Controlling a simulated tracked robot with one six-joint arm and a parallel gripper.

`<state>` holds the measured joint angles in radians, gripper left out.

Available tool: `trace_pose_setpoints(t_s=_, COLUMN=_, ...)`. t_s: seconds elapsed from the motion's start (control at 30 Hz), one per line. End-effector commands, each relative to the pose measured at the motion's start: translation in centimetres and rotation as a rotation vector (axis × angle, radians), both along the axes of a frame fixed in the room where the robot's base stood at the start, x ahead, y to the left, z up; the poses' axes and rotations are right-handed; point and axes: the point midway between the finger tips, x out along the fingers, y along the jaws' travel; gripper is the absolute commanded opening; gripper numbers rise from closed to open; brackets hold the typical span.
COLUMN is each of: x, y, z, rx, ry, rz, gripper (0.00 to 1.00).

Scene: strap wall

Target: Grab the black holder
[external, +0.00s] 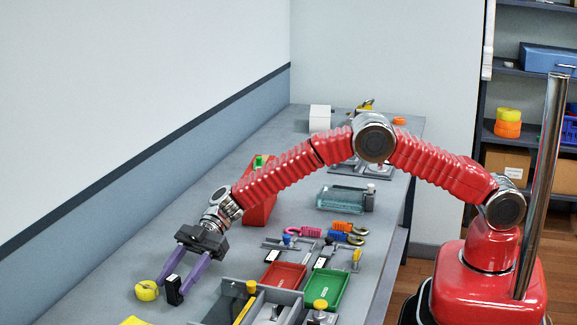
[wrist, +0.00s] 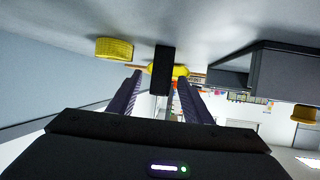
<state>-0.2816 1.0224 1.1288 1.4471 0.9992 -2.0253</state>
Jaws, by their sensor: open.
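The black holder (external: 173,291) is a small upright dark block on the grey bench, near the wall side. My gripper (external: 176,281) reaches down toward it with its two purple fingers open, and the holder shows at the fingertips. In the wrist view, the black holder (wrist: 163,66) appears as a dark upright bar between the two fingertips of my gripper (wrist: 160,84). Gaps show on both sides of it, so I see no grip on it. How deep it sits between the fingers is hard to tell.
A yellow roll (external: 147,290) lies just left of the holder; it shows in the wrist view too (wrist: 115,48). A grey divided tray (external: 225,288) stands to the right, with red (external: 284,275) and green (external: 326,289) trays beyond. Another yellow item (wrist: 181,71) shows behind the holder.

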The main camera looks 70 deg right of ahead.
Motion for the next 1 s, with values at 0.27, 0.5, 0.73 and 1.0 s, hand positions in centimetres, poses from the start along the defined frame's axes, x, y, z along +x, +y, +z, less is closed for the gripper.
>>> trace_pose_setpoints(t_s=0.27, x=0.26, y=1.65, z=-0.61, rx=0.001, ry=0.000, rz=0.000, gripper=0.45)
trace_pose_setpoints(t_s=0.5, x=0.25, y=1.62, z=-0.61, rx=0.001, ry=0.000, rz=0.000, gripper=0.45)
trace_pose_setpoints(t_s=0.73, x=0.25, y=1.61, z=-0.60, rx=0.001, ry=0.000, rz=0.000, gripper=0.44)
trace_pose_setpoints(t_s=1.0, x=0.25, y=1.61, z=-0.60, rx=0.001, ry=0.000, rz=0.000, gripper=0.25)
